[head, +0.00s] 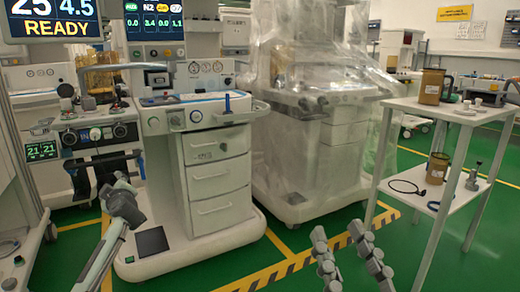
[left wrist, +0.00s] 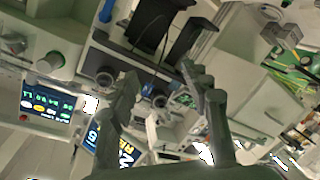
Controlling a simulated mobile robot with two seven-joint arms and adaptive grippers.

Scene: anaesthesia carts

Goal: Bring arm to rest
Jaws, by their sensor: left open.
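My left gripper (head: 122,190) is in front of the left anaesthesia cart (head: 215,175) in the head view, its arm rising from the bottom left. In the left wrist view its two fingers (left wrist: 160,75) are spread with nothing between them. The cart's top and screens appear tilted behind them, and I cannot tell a contact. My right gripper (head: 337,232) is at the bottom centre of the head view.
A plastic-covered cart (head: 315,120) stands behind the taped floor line. At the right, a white two-shelf trolley (head: 440,112) holds a brown jar (head: 431,87) above and another jar (head: 437,168) below. Green floor (head: 385,235) lies open between trolley and carts.

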